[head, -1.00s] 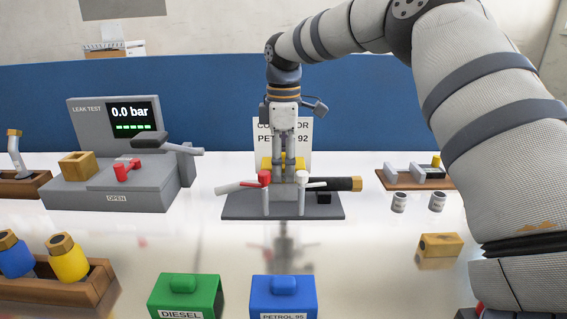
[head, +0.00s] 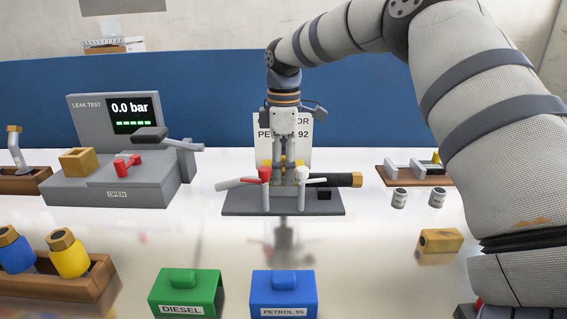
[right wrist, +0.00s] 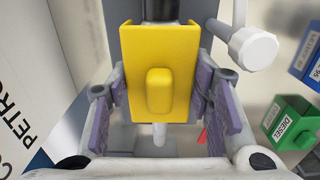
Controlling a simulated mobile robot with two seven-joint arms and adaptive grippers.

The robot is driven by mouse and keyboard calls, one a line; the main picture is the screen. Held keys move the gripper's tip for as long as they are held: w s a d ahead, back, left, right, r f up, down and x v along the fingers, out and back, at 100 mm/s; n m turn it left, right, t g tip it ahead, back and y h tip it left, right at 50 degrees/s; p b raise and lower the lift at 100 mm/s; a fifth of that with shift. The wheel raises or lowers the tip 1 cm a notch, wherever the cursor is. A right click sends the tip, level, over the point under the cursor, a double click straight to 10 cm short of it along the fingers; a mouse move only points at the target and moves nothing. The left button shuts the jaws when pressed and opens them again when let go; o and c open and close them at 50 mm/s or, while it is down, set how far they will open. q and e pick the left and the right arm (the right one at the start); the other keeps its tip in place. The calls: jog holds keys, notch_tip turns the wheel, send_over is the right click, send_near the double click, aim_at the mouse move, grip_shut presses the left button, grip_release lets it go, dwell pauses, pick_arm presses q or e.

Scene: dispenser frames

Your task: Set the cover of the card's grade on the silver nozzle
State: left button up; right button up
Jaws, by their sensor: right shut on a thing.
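My right gripper (head: 284,172) reaches down over the nozzle stand and is shut on a yellow cover (right wrist: 158,75), held between its purple pads in the right wrist view. In the head view, only small yellow parts (head: 263,168) show behind the fingers. The silver nozzle lies across the grey stand, pale spout (head: 234,184) to the left and black grip (head: 330,180) to the right. In the wrist view the cover is over the nozzle's middle; I cannot tell whether it is fully seated. The card (head: 296,133) behind reads PETROL 92, partly hidden. My left gripper is out of view.
A green DIESEL cover (head: 185,290) and a blue PETROL 95 cover (head: 284,292) stand nearer me. A leak tester (head: 90,186) stands left. The table between is clear.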

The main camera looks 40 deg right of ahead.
aim_at(284, 156)
jog(key=shift+f, duration=0.55)
jog(key=o, duration=1.2)
jog(key=shift+r, duration=0.1)
notch_tip(284, 156, up, 12)
jog(key=shift+f, duration=0.1)
